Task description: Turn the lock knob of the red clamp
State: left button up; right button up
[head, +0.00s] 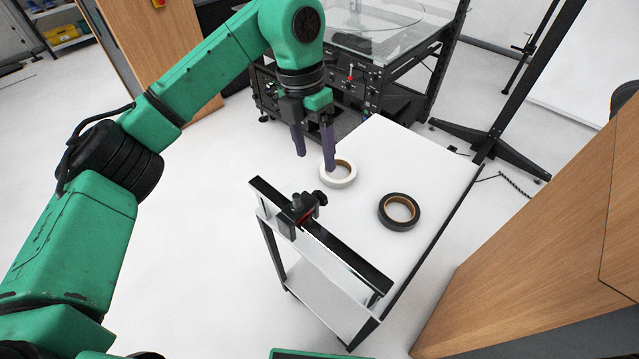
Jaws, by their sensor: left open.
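The clamp (294,215) sits on the dark rail along the near left edge of the white table. It looks mostly black, with a small red part at its base. Its dark knob (320,198) sticks out on the right side. My left gripper (315,163) is open and empty, pointing down above the far left part of the table, beyond the clamp and apart from it. Its right finger overlaps the white tape roll in the picture; I cannot tell whether they touch. My right gripper is out of view.
A white tape roll (340,182) and a black tape roll (386,218) lie on the white table (425,165). The turntable machine (385,95) stands behind. A black stand (490,142) is at the right rear. Wooden panels (540,240) close off the right side.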

aim_at(319, 191)
pick_arm(q)
jog(key=f, duration=0.3)
jog(key=d+f+p, duration=0.1)
jog(key=f, duration=0.2)
jog(key=s+f, duration=0.1)
jog(key=f, duration=0.2)
jog(key=shift+d+f+p, duration=0.2)
jog(key=shift+f+p, duration=0.15)
jog(key=shift+p, duration=0.05)
jog(key=shift+f, duration=0.5)
grip_shut()
jog(key=shift+w+a+f+g+h+b, duration=0.1)
jog(key=shift+f+g+h+b, duration=0.05)
jog(key=shift+g+h+b, duration=0.55)
jog(key=shift+w+a+f+g+h+b, duration=0.1)
jog(key=shift+f+g+h+b, duration=0.1)
jog(key=shift+h+b, duration=0.5)
jog(key=shift+w+a+r+g+h+b, duration=0.1)
jog(key=shift+g+h+b, duration=0.6)
jog(key=shift+b, duration=0.25)
jog(key=shift+w+a+g+h+b, duration=0.1)
jog(key=shift+g+h+b, duration=0.4)
jog(key=shift+h+b, duration=0.4)
grip_release()
jog(key=shift+s, duration=0.1)
